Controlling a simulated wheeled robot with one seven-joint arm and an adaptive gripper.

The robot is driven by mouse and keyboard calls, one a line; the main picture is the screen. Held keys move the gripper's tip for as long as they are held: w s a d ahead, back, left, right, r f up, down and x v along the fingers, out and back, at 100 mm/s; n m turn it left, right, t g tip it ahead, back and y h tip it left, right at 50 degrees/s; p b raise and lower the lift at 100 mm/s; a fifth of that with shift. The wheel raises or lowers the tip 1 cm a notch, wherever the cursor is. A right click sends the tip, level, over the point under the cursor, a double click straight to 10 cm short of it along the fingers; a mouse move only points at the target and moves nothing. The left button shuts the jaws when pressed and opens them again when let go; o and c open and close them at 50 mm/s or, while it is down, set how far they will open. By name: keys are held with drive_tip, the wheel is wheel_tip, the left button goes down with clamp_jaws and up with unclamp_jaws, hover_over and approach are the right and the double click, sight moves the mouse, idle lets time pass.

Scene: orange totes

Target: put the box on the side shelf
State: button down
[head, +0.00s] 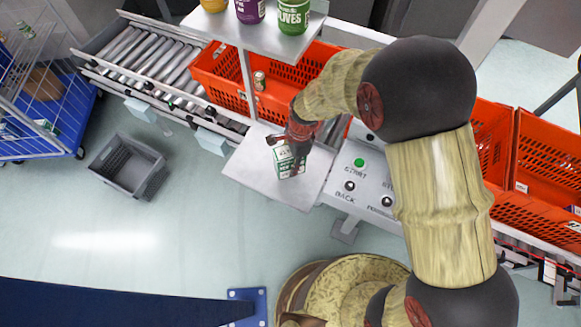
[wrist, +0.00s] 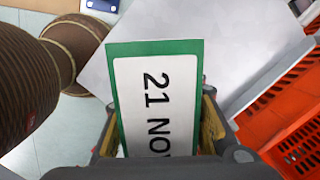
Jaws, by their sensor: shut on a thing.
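The box (head: 289,161) is small, green and white, and upright over the grey side shelf (head: 250,165) in the head view. In the wrist view the box (wrist: 155,95) shows its green-edged white label reading "21 NOV". My gripper (head: 297,150) is shut on the box, with a finger on each side of it in the wrist view (wrist: 160,125). The side shelf also shows behind the box in the wrist view (wrist: 235,45). I cannot tell whether the bottom of the box touches the shelf.
An orange tote (head: 225,85) with a small can (head: 259,81) stands behind the side shelf. An upper shelf (head: 225,22) holds several jars. A control panel (head: 362,185) adjoins the shelf on the right. A grey crate (head: 127,165) is on the floor at left.

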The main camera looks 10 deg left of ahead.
drive_tip(key=shift+f, duration=1.35)
drive_tip(key=shift+f, duration=0.1)
drive_tip(key=c, duration=1.2)
unclamp_jaws()
drive_tip(key=r+p, duration=0.1)
drive_tip(key=r, duration=0.3)
drive_tip(key=d+r+p, duration=0.1)
drive_tip(key=r, duration=0.3)
drive_tip(key=r+p, duration=0.1)
drive_tip(key=r, duration=0.3)
drive_tip(key=shift+w+d, duration=0.3)
drive_tip(key=shift+w, duration=0.1)
drive_tip(key=shift+r, duration=0.1)
drive_tip(key=d+r+n+t, duration=0.25)
drive_tip(key=d+r, duration=0.45)
drive_tip(key=r, duration=0.5)
drive_tip(key=s+d+r+n+t, duration=0.1)
drive_tip(key=s+d+r+n, duration=0.2)
drive_tip(key=s+d+r, duration=0.2)
drive_tip(key=s+d+r+n+t+h, duration=0.1)
drive_tip(key=s+d+r+n, duration=0.2)
drive_tip(key=s+d+r, duration=0.2)
drive_tip(key=s+d+r+n+t, duration=0.2)
drive_tip(key=s+d+r, duration=0.3)
drive_tip(key=d, duration=0.3)
drive_tip(key=shift+r+n+h, duration=0.25)
drive_tip(key=shift+n+h, duration=0.05)
drive_tip(key=shift+n, duration=0.55)
